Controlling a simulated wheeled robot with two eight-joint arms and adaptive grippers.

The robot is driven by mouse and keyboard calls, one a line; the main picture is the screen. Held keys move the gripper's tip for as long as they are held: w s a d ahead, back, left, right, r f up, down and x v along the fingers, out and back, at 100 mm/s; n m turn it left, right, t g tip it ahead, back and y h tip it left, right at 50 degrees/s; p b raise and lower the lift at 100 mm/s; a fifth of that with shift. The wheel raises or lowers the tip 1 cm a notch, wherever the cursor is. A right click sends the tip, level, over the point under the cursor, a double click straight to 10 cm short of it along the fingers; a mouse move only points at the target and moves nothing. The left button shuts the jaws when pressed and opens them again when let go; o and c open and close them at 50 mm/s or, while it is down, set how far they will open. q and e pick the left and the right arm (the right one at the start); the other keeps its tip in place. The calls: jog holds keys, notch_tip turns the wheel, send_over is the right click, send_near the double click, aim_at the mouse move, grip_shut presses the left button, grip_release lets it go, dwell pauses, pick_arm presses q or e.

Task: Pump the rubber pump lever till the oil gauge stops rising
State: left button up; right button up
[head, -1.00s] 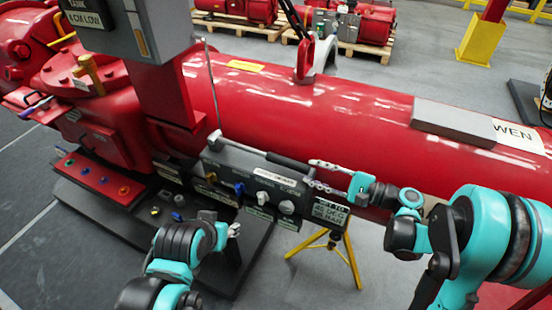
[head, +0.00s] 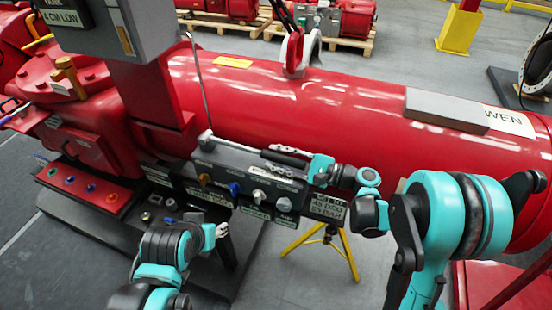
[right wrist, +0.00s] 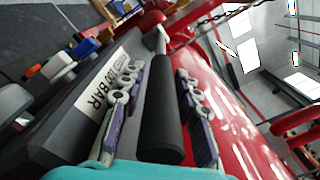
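The pump lever (head: 243,149) is a rod with a black rubber grip that points right from the grey control block (head: 215,172). My right gripper (head: 272,158) is at the lever's grip end. In the right wrist view the black grip (right wrist: 162,115) lies lengthwise between its two fingers (right wrist: 158,72), which stand apart on either side and do not look clamped. My left gripper (head: 220,235) is in front of the block, away from the lever; its finger opening is unclear. A grey box with a "4 CM LOW" label (head: 62,18) is at upper left. No oil gauge reading is legible.
A large red cylinder (head: 330,105) runs behind the lever. The block carries several knobs, including a blue one (head: 235,188). A thin upright rod (head: 197,80) rises near the lever's pivot. A yellow stand (head: 345,250) is below.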

jog(key=shift+a, duration=0.25)
jog(key=shift+c, duration=0.3)
grip_shut()
jog(key=r+h+p, duration=0.1)
jog(key=r+p, duration=0.2)
jog(key=p, duration=0.1)
jog(key=a+r+g+h+p, duration=0.1)
jog(key=r+p, duration=0.2)
jog(key=p, duration=0.1)
jog(key=r+h+p, duration=0.2)
jog(key=r+p, duration=0.1)
jog(key=p, duration=0.1)
jog(key=shift+w+a+r+g, duration=0.25)
jog(key=shift+w+r+g, duration=0.05)
jog(key=shift+r, duration=0.05)
jog(key=shift+w+a+r+h+p, duration=0.1)
jog(key=shift+a+r+h+p, duration=0.1)
jog(key=shift+r+h+p, duration=0.45)
jog(key=shift+f, duration=0.35)
jog(key=shift+o, duration=0.3)
grip_release()
